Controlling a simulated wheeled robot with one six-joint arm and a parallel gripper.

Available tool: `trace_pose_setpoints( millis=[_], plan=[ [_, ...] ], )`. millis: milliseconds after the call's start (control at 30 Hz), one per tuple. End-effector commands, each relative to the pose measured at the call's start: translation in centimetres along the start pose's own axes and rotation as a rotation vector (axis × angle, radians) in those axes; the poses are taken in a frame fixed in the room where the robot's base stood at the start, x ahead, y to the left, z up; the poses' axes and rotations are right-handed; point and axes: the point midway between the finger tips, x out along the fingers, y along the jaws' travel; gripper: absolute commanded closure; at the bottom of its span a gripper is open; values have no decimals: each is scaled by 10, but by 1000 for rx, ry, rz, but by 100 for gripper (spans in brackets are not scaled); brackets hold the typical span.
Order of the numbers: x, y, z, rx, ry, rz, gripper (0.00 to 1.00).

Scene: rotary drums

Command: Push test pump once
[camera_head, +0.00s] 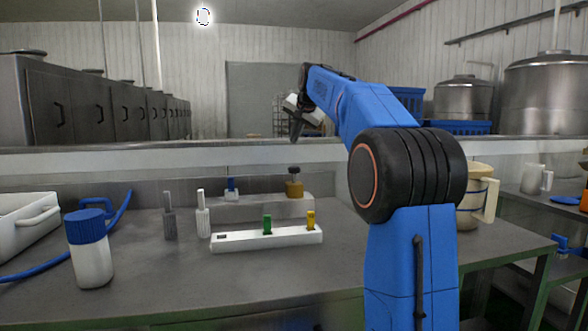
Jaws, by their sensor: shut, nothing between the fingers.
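A small amber-brown container with a dark knob-like top (294,186), which looks like the test pump, stands on a low grey ledge at the back of the steel table. Its top is up. My gripper (296,132) is shut and empty, pointing down. In the picture it is above the dark top, with a clear gap between them. How far apart they are in depth I cannot tell.
A white rack (240,240) with green and yellow pieces lies in front of the ledge. Two slim grey-and-white tools (203,218) stand left of it. A blue-capped bottle (89,255) and a white tray (25,222) are at left, a beige jug (470,200) at right. The table's front is clear.

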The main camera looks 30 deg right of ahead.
Motion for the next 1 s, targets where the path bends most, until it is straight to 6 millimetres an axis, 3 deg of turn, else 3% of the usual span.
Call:
trace_pose_setpoints(
  millis=[500, 1000],
  plan=[
    [40, 30, 30, 1, -1, 0, 100],
    [49, 35, 36, 0, 0, 0, 100]
  ],
)
